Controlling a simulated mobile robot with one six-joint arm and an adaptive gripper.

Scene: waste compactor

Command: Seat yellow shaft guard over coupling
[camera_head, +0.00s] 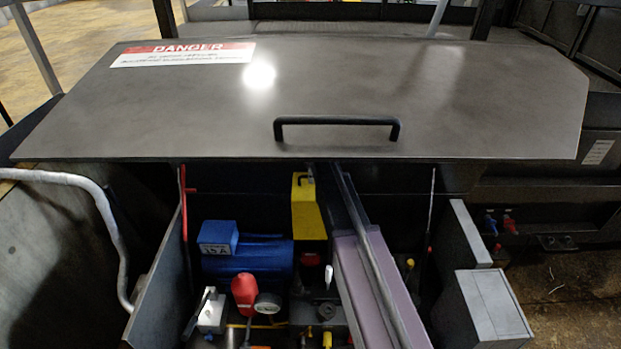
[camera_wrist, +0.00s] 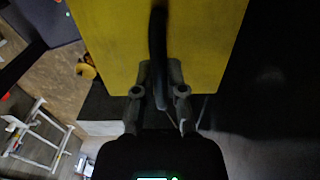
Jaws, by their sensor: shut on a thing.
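The yellow shaft guard (camera_head: 310,217) is in the bay under the raised lid, just right of the blue motor (camera_head: 250,262) in the head view. It looks upright, with a black handle on it. In the wrist view the yellow guard (camera_wrist: 110,45) fills the top middle, with its black handle (camera_wrist: 158,45) running down between my fingers. My gripper (camera_wrist: 160,92) is shut on that handle. I cannot make out my gripper in the head view. The coupling is not visible, so I cannot tell whether the guard touches it.
The grey lid (camera_head: 350,95) with a black bar handle overhangs the bay. A red cap (camera_head: 244,292), a gauge (camera_head: 267,303) and small valves crowd the front. A grey box (camera_head: 482,306) stands at right. Side walls bound the bay.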

